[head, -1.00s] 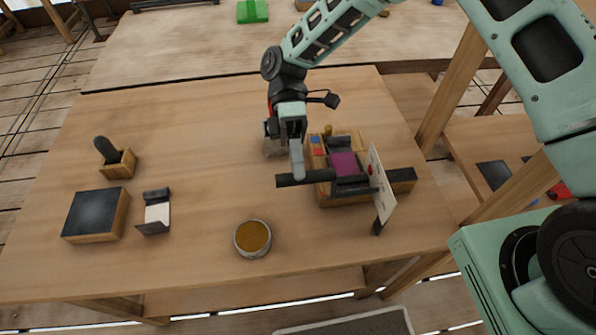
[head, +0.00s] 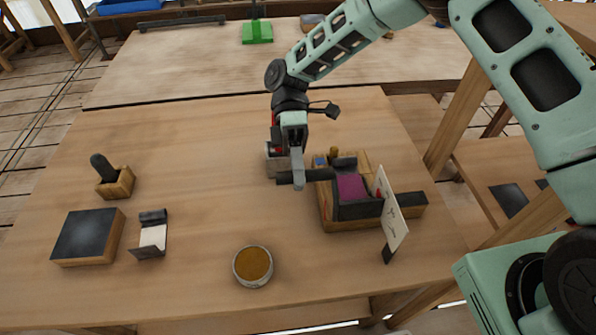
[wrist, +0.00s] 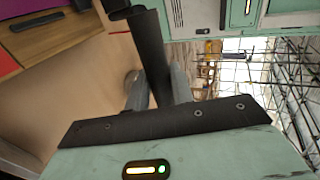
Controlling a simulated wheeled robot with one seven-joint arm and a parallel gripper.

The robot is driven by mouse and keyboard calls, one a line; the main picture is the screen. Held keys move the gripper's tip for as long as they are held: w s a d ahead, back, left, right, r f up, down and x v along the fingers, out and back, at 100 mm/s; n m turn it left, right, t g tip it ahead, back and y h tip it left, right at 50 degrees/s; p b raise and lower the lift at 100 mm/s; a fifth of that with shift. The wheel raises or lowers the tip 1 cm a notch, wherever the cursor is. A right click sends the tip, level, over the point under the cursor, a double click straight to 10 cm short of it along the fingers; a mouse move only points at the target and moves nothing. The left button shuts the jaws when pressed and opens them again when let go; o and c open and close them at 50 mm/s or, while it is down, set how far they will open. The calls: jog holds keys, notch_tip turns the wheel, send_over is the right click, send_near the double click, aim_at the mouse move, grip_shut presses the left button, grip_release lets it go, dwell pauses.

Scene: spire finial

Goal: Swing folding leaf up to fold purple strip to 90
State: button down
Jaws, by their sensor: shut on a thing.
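The purple strip (head: 350,187) lies in the bending brake, a wooden base (head: 343,226) with dark metal parts. The dark folding leaf (head: 358,209) stands up along the strip's near side, hiding its lower edge; its exact angle is hard to tell. A dark handle bar (head: 320,174) sticks out leftward from the brake. My gripper (head: 297,180) points down and is shut on this bar near its left end. In the wrist view the bar (wrist: 150,55) runs between the fingers (wrist: 155,92), and part of the purple strip (wrist: 28,14) shows at the top left.
A white card (head: 391,208) stands at the brake's right end. A bowl of amber stuff (head: 253,264), a bent metal piece (head: 151,236), a dark-topped block (head: 88,237) and a wooden holder (head: 117,184) stand to the left. The tabletop between them and the brake is clear.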

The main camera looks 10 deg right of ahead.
jog(key=shift+s+d+f, duration=0.15)
jog(key=shift+f, duration=0.3)
jog(key=c, duration=1.2)
grip_release()
jog(key=shift+c, duration=0.2)
jog(key=shift+r, duration=0.2)
notch_tip(320, 180, up, 10)
jog(key=shift+b, duration=0.95)
